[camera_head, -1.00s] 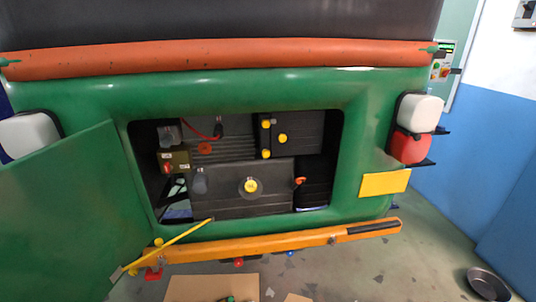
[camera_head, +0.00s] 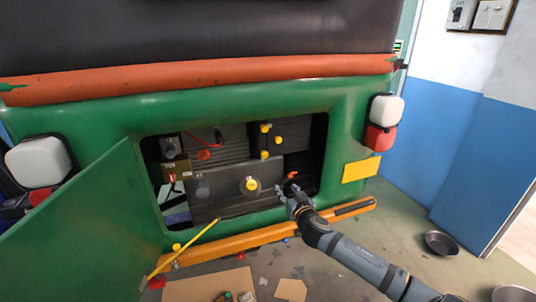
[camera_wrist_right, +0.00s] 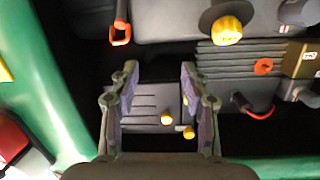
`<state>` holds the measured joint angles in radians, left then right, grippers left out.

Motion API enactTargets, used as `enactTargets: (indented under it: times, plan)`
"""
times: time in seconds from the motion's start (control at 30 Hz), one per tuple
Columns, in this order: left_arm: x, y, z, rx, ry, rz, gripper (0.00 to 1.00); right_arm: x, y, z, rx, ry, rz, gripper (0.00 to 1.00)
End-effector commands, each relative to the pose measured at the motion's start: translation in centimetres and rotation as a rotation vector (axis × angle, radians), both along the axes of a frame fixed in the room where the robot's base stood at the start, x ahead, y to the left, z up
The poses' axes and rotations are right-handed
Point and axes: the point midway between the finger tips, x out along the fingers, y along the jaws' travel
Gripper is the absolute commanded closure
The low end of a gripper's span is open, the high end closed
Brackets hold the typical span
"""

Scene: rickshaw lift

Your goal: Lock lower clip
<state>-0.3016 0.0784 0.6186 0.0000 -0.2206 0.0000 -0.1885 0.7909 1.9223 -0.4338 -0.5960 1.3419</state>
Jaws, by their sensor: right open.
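A small orange clip-like loop (camera_head: 291,176) hangs at the right end of the lower dark box (camera_head: 232,203) in the open bay. It also shows in the right wrist view (camera_wrist_right: 119,35). I cannot tell for sure whether it is the lower clip. My right gripper (camera_head: 288,189) reaches in from the lower right, near this loop. In the wrist view its two fingers (camera_wrist_right: 158,98) are spread apart with nothing held. Two yellow knobs (camera_wrist_right: 166,118) show beyond, between the fingers. My left gripper is not in view.
The green door (camera_head: 85,235) stands open at left. A yellow rod (camera_head: 183,248) slants from it to the bay's lower edge. An orange bar (camera_head: 250,240) runs below the opening. A yellow cap (camera_head: 250,184) sits on the lower box. A dark pan (camera_head: 440,243) lies on the floor.

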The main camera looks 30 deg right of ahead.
Motion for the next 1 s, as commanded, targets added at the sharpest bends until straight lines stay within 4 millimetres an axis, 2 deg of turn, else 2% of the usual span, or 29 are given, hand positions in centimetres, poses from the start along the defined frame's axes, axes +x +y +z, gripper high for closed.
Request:
enactTargets:
  times: [0.03,0.1,0.2,0.47,0.57,0.8,1.0]
  plan:
    - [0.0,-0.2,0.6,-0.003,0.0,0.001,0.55,0.2,1.0,3.1,0.004,-0.047,0.02,0.53]
    - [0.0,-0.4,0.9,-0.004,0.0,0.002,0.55,0.2,2.4,6.3,0.021,-0.105,0.043,0.53]
    - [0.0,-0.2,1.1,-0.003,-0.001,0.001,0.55,0.1,3.7,9.0,0.04,-0.156,0.064,0.53]
    - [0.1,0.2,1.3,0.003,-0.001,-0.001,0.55,0.7,3.7,9.6,0.048,-0.17,0.064,0.53]
    - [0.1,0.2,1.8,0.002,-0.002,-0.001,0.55,2.1,3.3,9.7,0.053,-0.171,0.062,0.53]
    - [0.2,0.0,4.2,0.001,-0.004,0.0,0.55,7.2,2.2,10.0,0.052,-0.169,0.065,0.53]
    - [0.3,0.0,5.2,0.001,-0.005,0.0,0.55,9.7,1.6,9.6,0.046,-0.166,0.067,0.53]
